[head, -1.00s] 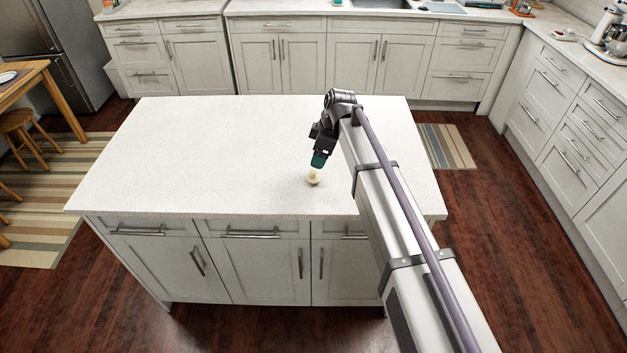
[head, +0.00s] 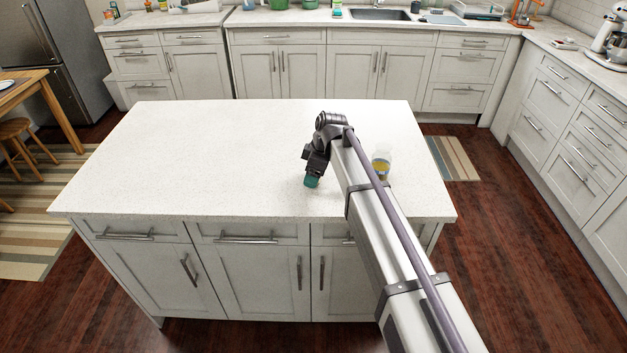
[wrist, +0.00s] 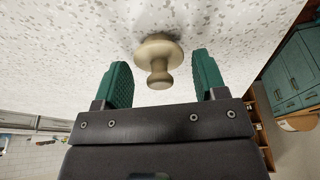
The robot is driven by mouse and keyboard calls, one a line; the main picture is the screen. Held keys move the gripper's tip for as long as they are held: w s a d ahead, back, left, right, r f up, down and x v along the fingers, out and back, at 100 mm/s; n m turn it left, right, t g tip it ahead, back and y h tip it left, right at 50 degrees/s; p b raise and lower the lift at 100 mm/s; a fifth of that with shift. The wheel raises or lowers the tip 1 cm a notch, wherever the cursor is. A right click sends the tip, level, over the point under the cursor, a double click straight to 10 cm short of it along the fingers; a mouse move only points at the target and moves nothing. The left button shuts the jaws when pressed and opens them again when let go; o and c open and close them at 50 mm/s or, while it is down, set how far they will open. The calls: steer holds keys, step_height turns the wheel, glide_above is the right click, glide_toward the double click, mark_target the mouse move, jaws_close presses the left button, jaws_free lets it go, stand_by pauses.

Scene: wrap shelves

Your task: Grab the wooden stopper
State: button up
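The wooden stopper (wrist: 158,62) is pale tan, with a wide round flange and a narrower knob pointing toward my gripper. It is at the white speckled countertop in the wrist view. My gripper (wrist: 161,70) is open, its two green pads on either side of the stopper's knob with a gap on each side. Nothing is held. In the head view my gripper (head: 311,182) is low over the front part of the island, and the stopper cannot be seen there, hidden by my gripper or arm.
The island's left side is clear. A back counter (head: 300,19) holds a sink and several items.

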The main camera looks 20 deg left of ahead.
steer(key=c, duration=0.7)
